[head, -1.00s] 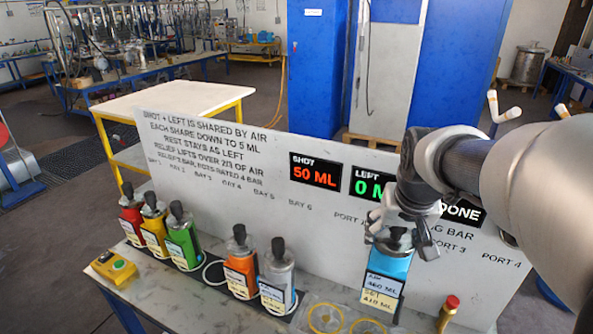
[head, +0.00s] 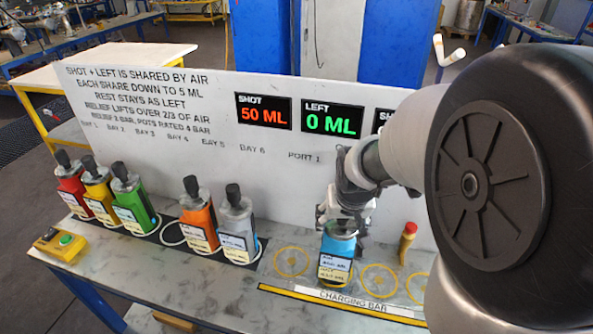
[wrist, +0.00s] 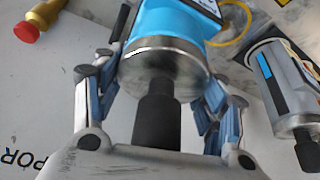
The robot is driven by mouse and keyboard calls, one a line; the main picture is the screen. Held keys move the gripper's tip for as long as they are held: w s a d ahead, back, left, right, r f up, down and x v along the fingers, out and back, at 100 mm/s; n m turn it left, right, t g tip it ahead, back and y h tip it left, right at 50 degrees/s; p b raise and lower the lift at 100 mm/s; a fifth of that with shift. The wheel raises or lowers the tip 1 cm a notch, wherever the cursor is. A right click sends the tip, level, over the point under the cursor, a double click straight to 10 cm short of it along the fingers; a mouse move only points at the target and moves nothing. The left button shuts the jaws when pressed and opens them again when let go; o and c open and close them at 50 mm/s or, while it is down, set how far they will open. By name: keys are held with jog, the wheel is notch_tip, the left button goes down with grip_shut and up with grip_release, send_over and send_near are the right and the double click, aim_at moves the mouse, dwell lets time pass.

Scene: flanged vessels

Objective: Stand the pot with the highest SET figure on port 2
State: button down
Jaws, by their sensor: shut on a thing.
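The blue pot (head: 338,247) hangs upright in my gripper (head: 343,222) at the second ring from the left on the charging bar (head: 345,303). I cannot tell whether its base touches the surface. Its label reads about 460 ml air and 410 ml set in the earlier view. The pot hides the ring under it. In the wrist view the fingers (wrist: 160,92) are shut on the grey top of the blue pot (wrist: 165,30), around its black knob (wrist: 155,118). The first ring (head: 291,262) is empty on the left, and the third ring (head: 379,280) is empty on the right.
Red (head: 73,190), yellow (head: 99,192), green (head: 133,203), orange (head: 198,222) and grey (head: 238,230) pots stand in the bays at left. A red-topped brass post (head: 407,242) stands behind the rings. The sign board (head: 200,130) rises behind. SHOT reads 50 ML, LEFT 0 ML.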

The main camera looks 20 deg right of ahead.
jog(key=shift+f, duration=0.3)
jog(key=shift+c, duration=1.8)
grip_release()
jog(key=shift+f, duration=0.2)
jog(key=shift+r, duration=0.1)
